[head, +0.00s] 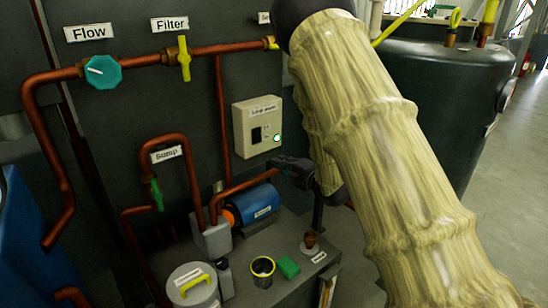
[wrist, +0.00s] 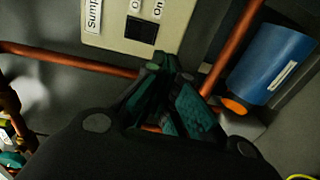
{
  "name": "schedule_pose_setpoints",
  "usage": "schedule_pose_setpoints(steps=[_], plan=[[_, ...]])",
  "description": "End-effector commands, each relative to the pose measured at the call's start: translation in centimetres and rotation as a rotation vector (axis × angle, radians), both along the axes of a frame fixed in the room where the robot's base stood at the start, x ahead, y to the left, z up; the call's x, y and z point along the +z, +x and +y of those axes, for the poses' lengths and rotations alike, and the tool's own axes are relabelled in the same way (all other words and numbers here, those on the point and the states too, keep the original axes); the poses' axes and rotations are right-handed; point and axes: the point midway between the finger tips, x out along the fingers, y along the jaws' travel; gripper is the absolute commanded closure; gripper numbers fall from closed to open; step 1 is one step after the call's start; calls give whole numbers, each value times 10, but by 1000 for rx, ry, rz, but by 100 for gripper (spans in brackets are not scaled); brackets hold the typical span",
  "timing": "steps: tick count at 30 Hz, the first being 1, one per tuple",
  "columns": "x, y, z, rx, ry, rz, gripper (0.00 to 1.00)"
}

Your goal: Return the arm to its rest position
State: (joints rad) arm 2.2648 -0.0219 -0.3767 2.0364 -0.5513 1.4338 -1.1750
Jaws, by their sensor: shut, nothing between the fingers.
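My arm (head: 375,150), in a pale ribbed cover, reaches from the lower right to the top middle of the head view and bends back down behind itself. My gripper (head: 280,165) is a small dark shape just below the cream switch box and above the blue motor. In the wrist view my gripper (wrist: 165,85) has its dark green fingers together with nothing between them. They point towards the lower edge of the switch box (wrist: 135,22). I cannot tell whether they touch anything.
Copper pipes (head: 150,57) run along the dark panel, with a teal flow knob (head: 103,72) and a yellow filter valve (head: 184,58). The blue motor (head: 254,205), a cup (head: 262,272) and a lidded pot (head: 193,286) stand below. A dark tank (head: 440,90) stands right, beside open floor.

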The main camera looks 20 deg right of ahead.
Motion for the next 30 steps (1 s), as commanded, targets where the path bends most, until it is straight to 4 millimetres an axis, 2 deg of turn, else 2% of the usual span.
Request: schedule_pose_setpoints(steps=[6, 20, 23, 26, 29, 30], plan=[[-2, -13, -5, -1, 1, 0, 100], [-2, -14, -6, -2, 1, 0, 100], [-7, -15, -6, -8, 9, 12, 100], [-30, -22, -5, -33, 52, 69, 100], [-71, -37, -2, -86, 137, 176, 100], [-91, -46, 0, -116, 179, 229, 100]])
